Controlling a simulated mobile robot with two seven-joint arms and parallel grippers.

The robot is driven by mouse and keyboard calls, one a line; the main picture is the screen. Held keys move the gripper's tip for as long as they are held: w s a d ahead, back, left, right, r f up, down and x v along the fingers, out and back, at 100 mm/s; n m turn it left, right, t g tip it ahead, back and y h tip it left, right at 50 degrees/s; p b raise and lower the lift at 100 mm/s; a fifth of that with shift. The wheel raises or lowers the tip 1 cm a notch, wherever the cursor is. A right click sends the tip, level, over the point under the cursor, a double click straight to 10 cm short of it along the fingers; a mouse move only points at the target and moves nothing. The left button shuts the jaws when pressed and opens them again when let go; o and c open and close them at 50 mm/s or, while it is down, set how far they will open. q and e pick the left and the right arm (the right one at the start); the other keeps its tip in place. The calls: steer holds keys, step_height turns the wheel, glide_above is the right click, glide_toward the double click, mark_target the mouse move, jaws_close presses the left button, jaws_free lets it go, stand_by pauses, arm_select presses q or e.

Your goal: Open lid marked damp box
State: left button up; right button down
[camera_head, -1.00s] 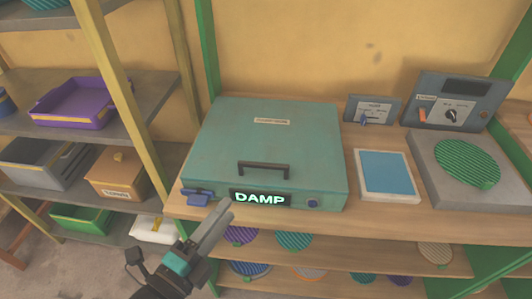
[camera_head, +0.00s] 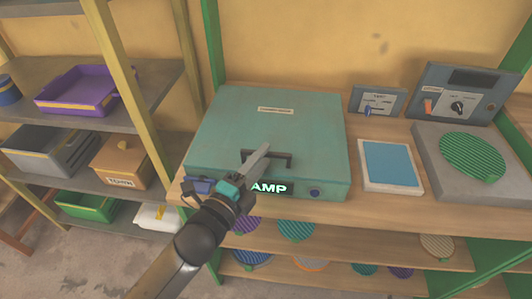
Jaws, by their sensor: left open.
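The teal damp box (camera_head: 225,125) sits on the wooden bench with its lid shut. A dark handle (camera_head: 281,154) stands on the lid near its front edge. A blue latch (camera_head: 198,186) at the box's front left is partly hidden behind the gripper. My right gripper is not in view.
Right of the box lie a blue-topped pad (camera_head: 389,164) and a grey slab with a green ribbed disc (camera_head: 472,157). Two control boxes (camera_head: 377,101) (camera_head: 458,94) stand behind them. A shelf with a purple tray (camera_head: 80,94) is at the left.

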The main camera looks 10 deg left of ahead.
arm_select(q)
steer(key=shift+x, duration=1.2)
jaws_close()
stand_by(0.6)
